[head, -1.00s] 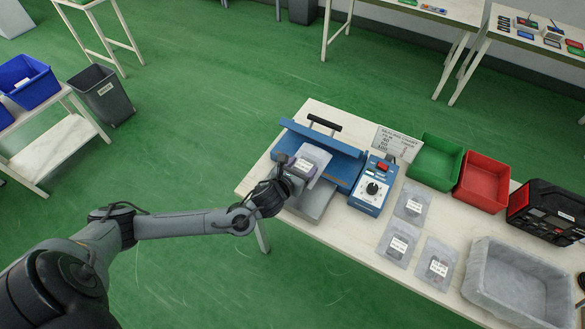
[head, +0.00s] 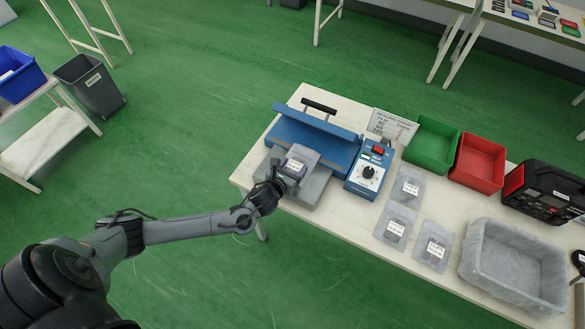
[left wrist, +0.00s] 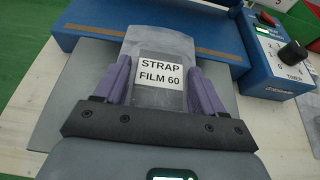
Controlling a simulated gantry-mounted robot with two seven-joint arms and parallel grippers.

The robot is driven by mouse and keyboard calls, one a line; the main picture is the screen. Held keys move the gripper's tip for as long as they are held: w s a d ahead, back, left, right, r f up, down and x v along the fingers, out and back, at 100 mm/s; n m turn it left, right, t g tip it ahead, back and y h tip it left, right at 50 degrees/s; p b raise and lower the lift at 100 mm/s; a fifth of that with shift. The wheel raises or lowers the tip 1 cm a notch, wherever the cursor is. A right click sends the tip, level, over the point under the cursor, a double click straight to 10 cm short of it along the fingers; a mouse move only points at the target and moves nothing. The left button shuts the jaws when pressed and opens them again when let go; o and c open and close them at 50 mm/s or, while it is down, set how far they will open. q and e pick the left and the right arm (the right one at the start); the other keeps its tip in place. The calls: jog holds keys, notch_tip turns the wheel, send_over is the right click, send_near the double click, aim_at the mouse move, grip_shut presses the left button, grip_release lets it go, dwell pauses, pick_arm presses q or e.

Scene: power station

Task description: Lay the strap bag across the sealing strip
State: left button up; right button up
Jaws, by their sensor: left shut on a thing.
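The strap bag (head: 298,163) is a clear grey pouch with a white label. In the left wrist view the bag (left wrist: 158,98) reads "STRAP FILM 60". My left gripper (head: 284,177) is shut on its near part, with a purple finger on each side. The bag lies over the grey front plate (head: 314,187) of the blue sealer (head: 325,152). The brown sealing strip (left wrist: 213,55) shows on both sides of the bag's far end, which overlaps it in this view. I cannot tell whether they touch. My right gripper is not in view.
A control box (head: 369,172) with a black knob stands right of the sealer. Several labelled bags, including one at the front (head: 433,246), lie beside it. A green bin (head: 432,145), a red bin (head: 478,163) and a grey tray (head: 513,265) are further right.

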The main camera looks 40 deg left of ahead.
pick_arm(q)
jog(key=shift+f, duration=0.1)
jog(key=o, duration=1)
